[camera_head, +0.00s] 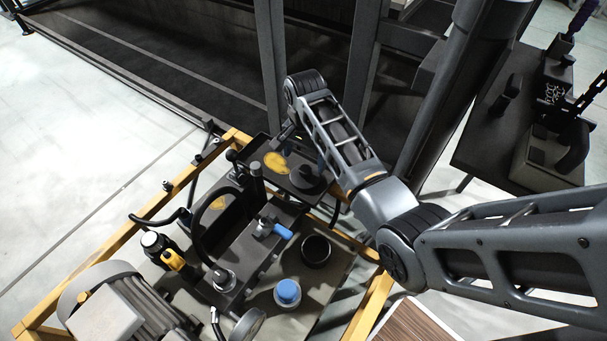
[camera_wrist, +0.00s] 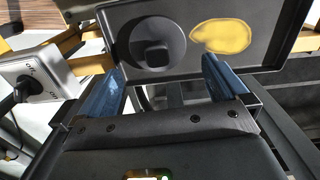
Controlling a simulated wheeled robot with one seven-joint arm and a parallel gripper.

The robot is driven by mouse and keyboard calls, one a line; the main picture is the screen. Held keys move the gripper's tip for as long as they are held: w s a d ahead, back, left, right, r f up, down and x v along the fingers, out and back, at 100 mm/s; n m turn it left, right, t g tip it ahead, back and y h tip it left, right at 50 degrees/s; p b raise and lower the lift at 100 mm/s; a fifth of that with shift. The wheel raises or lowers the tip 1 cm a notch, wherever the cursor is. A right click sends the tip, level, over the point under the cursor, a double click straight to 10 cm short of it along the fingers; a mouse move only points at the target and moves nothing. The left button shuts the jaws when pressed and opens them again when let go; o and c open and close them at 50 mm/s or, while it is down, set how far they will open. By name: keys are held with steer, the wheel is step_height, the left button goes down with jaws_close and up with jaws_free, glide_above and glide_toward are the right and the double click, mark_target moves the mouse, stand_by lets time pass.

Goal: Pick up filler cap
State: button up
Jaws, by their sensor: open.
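The filler cap (camera_wrist: 152,45) is a dark round disc with a squarish raised knob. It lies in a shallow dark tray (camera_wrist: 275,68), beside a yellow patch. In the head view the cap (camera_head: 307,178) shows at the tray's right end, partly behind my arm. My gripper (camera_wrist: 163,72) is open and empty. Its two blue fingers point toward the tray, with the cap's knob between their lines and beyond the fingertips. I see no contact with the cap. In the head view the gripper is mostly hidden behind my arm.
A yellow-framed machine (camera_head: 230,265) stands below the tray, with hoses, a blue-handled valve (camera_head: 272,229), a blue cap (camera_head: 287,291) and a black cup (camera_head: 316,250). Grey posts (camera_head: 361,75) rise behind. A dark table (camera_head: 500,135) with equipment is at the right. Pale floor at left is clear.

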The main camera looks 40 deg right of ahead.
mark_target(305, 169)
steer(key=f, duration=0.6)
steer(key=shift+s+a+f, duration=0.1)
steer(key=shift+s+f, duration=0.1)
steer(key=shift+f, duration=0.05)
steer(key=shift+c, duration=0.4)
steer(key=c, duration=0.7)
